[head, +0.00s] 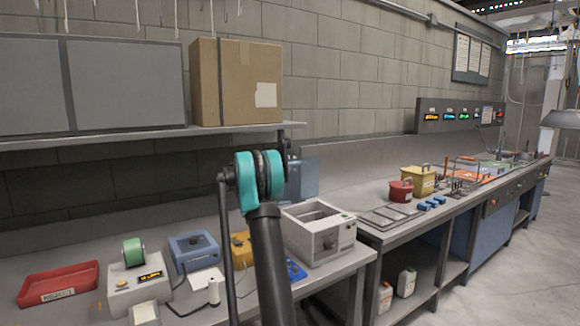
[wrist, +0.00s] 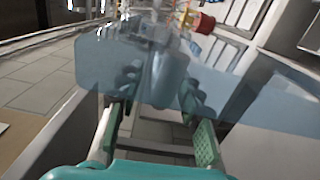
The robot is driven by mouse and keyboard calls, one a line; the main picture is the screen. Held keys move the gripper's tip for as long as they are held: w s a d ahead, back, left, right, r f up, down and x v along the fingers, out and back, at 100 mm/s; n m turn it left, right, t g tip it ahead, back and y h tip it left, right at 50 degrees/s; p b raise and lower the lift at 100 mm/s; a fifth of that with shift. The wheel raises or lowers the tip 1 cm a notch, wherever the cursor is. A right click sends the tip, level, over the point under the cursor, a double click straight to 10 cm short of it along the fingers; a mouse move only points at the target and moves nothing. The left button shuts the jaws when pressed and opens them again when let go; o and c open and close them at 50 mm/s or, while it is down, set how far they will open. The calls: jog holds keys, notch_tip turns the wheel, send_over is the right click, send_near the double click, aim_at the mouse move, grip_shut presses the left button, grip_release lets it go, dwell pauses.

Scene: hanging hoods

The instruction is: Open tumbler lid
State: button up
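The tumbler (head: 318,235) is a pale grey box with a dial on its front, at the front right end of the near bench. Its top opening shows in the head view. A translucent blue lid (head: 304,178) stands raised above the back of it. In the wrist view the lid (wrist: 130,72) spans the picture just beyond my gripper (wrist: 155,140). My gripper's two teal-padded fingers are wide apart with nothing gripped between them. I cannot tell whether they touch the lid. In the head view my arm hides the gripper.
A blue device (head: 194,250), a yellow device (head: 241,248), a tape dispenser (head: 138,285) and a red tray (head: 58,284) stand left of the tumbler. A cardboard box (head: 235,82) sits on the shelf above. A second bench (head: 385,238) with red and yellow containers extends right.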

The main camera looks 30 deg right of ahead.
jog(key=s+a, duration=0.1)
jog(key=a, duration=1.1)
